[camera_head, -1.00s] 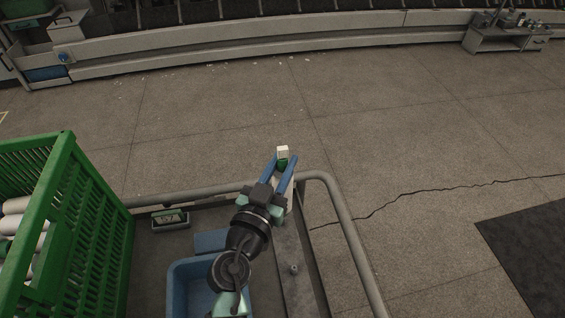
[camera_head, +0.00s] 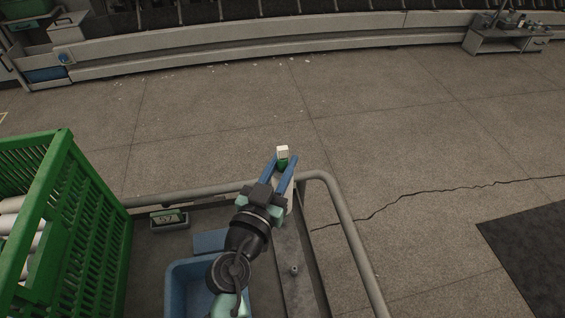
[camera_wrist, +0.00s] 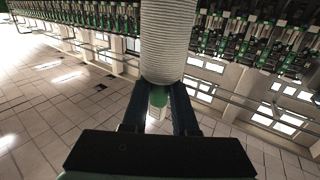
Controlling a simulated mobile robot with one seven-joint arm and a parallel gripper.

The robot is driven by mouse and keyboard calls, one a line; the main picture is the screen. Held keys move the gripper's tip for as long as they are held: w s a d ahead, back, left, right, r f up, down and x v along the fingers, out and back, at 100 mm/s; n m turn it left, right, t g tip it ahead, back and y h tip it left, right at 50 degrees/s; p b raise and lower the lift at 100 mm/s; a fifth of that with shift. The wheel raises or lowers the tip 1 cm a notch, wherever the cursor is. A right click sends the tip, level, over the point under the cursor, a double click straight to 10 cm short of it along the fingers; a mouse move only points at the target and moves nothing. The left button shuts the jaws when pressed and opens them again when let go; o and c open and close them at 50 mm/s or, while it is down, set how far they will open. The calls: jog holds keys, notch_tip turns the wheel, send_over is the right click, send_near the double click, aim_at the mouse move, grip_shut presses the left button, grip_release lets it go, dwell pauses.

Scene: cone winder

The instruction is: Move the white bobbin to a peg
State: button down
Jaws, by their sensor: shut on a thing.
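My gripper (camera_head: 283,163) has its blue fingers shut on the white bobbin (camera_head: 283,149), beyond the cart's rail in the head view. There the bobbin shows only as a small pale end with green below it. In the wrist view the bobbin (camera_wrist: 168,40) is a large ribbed white cylinder rising from between the fingers (camera_wrist: 160,95), with a green end (camera_wrist: 158,97) at the grip. A short upright pin (camera_head: 293,269) stands on the cart's grey strip; I cannot tell whether it is a peg. No other peg can be made out clearly.
A green slatted crate (camera_head: 62,150) with several white bobbins (camera_head: 12,222) is at the left. A blue bin (camera_head: 185,270) and a small display box (camera_head: 169,218) sit on the cart. A grey rail (camera_head: 345,235) edges the cart. Open floor (camera_head: 400,130) lies beyond, up to a long machine (camera_head: 240,50).

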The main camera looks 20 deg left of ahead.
jog(key=shift+f+b, duration=2.6)
jog(key=shift+b, duration=0.6)
jog(key=c, duration=0.6)
grip_release()
jog(key=shift+s, duration=0.1)
jog(key=s+b, duration=0.1)
jog(key=s, duration=1.1)
jog(key=shift+s+d, duration=0.15)
jog(key=shift+s, duration=0.2)
